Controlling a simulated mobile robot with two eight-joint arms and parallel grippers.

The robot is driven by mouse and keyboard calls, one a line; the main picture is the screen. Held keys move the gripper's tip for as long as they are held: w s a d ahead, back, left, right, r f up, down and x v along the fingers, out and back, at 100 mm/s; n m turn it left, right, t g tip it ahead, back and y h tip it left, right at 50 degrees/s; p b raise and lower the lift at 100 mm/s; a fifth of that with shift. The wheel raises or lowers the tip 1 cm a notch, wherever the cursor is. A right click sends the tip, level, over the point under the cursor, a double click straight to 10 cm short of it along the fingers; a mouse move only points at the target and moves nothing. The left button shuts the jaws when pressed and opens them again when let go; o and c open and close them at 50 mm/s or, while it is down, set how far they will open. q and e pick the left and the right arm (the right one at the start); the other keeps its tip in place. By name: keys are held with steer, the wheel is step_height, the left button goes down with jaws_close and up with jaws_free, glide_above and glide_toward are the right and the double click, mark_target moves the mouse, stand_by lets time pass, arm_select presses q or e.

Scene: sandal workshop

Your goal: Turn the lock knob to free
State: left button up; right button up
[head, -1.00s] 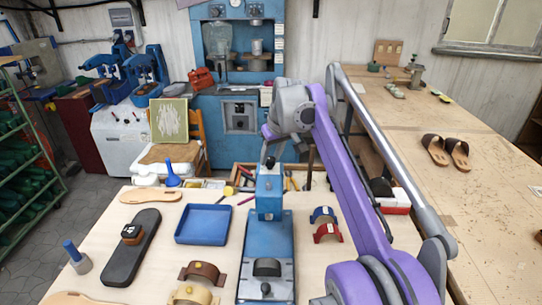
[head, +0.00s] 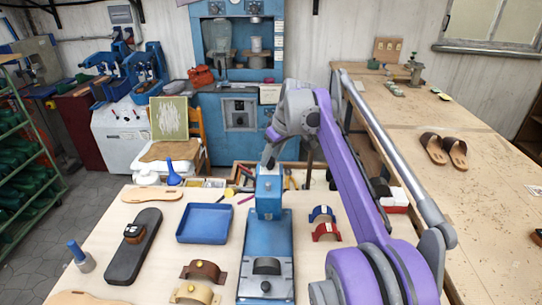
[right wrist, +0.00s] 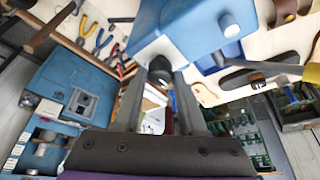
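The blue press (head: 268,222) stands on the near table, its blue head (head: 269,187) upright at the far end. The same blue head shows from close by in the right wrist view (right wrist: 195,28). A dark round lock knob (right wrist: 160,69) sticks out below its pale face. My right gripper (right wrist: 162,82) has its two fingers apart, with the knob between or just beyond the fingertips. I cannot tell whether they touch it. In the head view my right gripper (head: 268,156) is at the top of the press head, its fingertips hard to make out. My left gripper is out of view.
A tool box (head: 291,178) stands behind. Brown sandals (head: 444,150) lie on the right table.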

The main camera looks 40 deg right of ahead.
steer(key=o, duration=0.4)
steer(key=shift+c, duration=0.2)
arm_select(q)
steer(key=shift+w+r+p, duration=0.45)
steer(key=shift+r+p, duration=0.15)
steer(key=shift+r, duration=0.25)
arm_select(e)
steer(key=v, duration=1)
steer(key=shift+r, duration=0.4)
steer(key=shift+s, duration=0.1)
